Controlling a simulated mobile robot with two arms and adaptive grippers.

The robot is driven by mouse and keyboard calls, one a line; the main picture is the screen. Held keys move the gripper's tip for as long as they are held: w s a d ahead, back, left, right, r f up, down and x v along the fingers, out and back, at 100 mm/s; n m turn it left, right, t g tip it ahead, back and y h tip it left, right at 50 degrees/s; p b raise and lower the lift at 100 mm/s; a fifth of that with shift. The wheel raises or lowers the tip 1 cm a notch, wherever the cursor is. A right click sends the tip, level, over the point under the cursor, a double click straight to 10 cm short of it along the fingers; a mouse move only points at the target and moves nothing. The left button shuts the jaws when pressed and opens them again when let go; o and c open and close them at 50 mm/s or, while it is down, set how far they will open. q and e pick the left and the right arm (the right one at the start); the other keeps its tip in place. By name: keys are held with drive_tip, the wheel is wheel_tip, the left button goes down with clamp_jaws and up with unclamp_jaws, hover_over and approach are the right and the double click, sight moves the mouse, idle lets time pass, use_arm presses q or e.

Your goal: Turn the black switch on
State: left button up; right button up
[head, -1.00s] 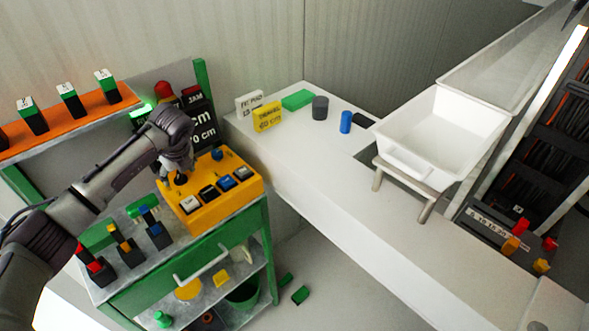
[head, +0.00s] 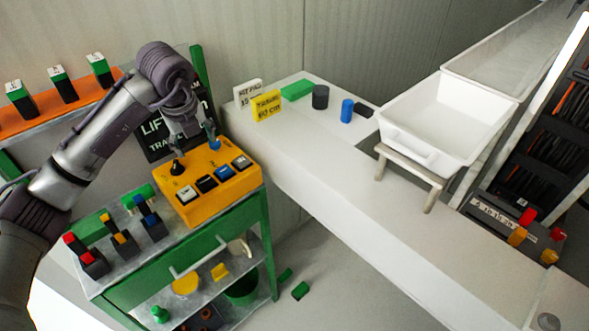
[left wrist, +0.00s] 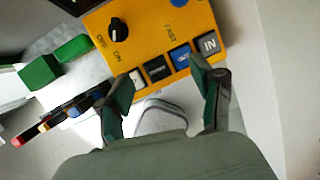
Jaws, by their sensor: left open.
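The black switch (head: 177,168) is a round knob on the yellow control box (head: 189,212), on top of the green cart. In the left wrist view, the black switch (left wrist: 119,31) stands beside "OFF" and "ON" labels; its pale mark seems to face the OFF side. My left gripper (head: 196,147) is above the back of the box, open and empty, with its fingers apart. In the left wrist view, the left gripper (left wrist: 162,74) has its fingertips over the button row, apart from the switch. My right gripper is not in view.
A blue knob (head: 214,145) and a row of square buttons (head: 206,183) share the box. Small switch blocks (head: 124,243) stand to its left on the cart. A black sign (head: 160,140) stands behind. The white counter (head: 300,150) is to the right.

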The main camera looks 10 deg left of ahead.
use_arm(q)
drive_tip(key=s+d+f+m+h, duration=0.1)
drive_tip(key=s+d+m+h, duration=0.1)
drive_tip(key=d+h, duration=0.4)
drive_tip(key=s+d+m+h, duration=0.2)
drive_tip(key=d+h, duration=0.4)
drive_tip(key=d, duration=1)
drive_tip(key=shift+s+d+f+m, duration=0.25)
drive_tip(key=shift+f+m, duration=0.05)
drive_tip(key=shift+f, duration=0.1)
